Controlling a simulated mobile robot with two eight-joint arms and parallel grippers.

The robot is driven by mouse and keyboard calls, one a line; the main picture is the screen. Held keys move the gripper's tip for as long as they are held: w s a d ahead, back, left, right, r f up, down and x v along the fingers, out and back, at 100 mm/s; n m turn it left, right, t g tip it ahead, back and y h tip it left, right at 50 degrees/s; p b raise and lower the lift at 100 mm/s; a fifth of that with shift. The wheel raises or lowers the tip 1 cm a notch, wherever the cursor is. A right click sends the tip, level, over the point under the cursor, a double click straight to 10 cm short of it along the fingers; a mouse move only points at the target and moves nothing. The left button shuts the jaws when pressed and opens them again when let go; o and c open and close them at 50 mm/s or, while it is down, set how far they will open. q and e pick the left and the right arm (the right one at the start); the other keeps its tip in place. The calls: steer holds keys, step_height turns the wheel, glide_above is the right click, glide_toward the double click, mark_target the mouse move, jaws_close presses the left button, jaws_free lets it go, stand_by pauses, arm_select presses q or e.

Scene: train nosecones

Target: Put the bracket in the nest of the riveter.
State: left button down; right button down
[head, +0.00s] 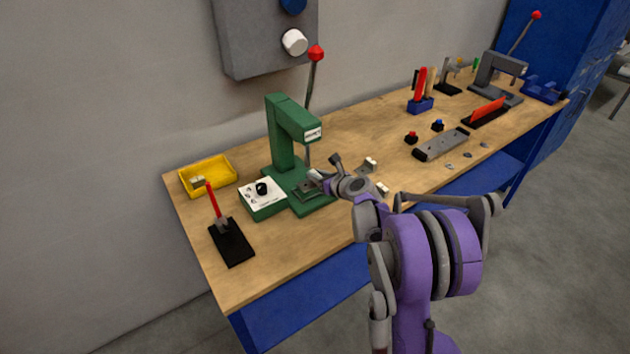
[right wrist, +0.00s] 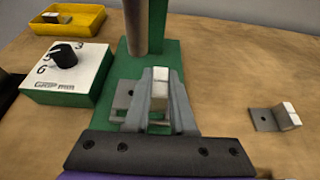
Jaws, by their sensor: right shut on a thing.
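The green riveter (head: 288,140) stands on the bench, with a tall lever topped by a red knob (head: 316,53). My right gripper (head: 314,180) is low over its base, below the head; it also shows in the right wrist view (right wrist: 157,105). It is shut on a grey bracket (right wrist: 160,90), gripping its upright pale tab. The bracket's flat flange with a hole points left over the green base (right wrist: 110,112). The fingers and bracket hide the nest, so I cannot tell whether the bracket is seated. My left gripper is not in view.
Loose brackets (head: 369,165) lie right of the riveter; one shows in the wrist view (right wrist: 275,117). A dial box (head: 262,198) stands close left of the riveter. A yellow bin (head: 208,174) holds a small part. A black stand with a red handle (head: 231,243) is at front left.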

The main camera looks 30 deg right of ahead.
steer(key=shift+w+f, duration=0.25)
steer(key=shift+w, duration=0.1)
step_height(320, 180, down, 3)
steer(key=shift+f, duration=0.1)
steer(key=shift+s, duration=0.1)
steer(key=c, duration=0.8)
jaws_free()
steer(key=shift+o, duration=0.2)
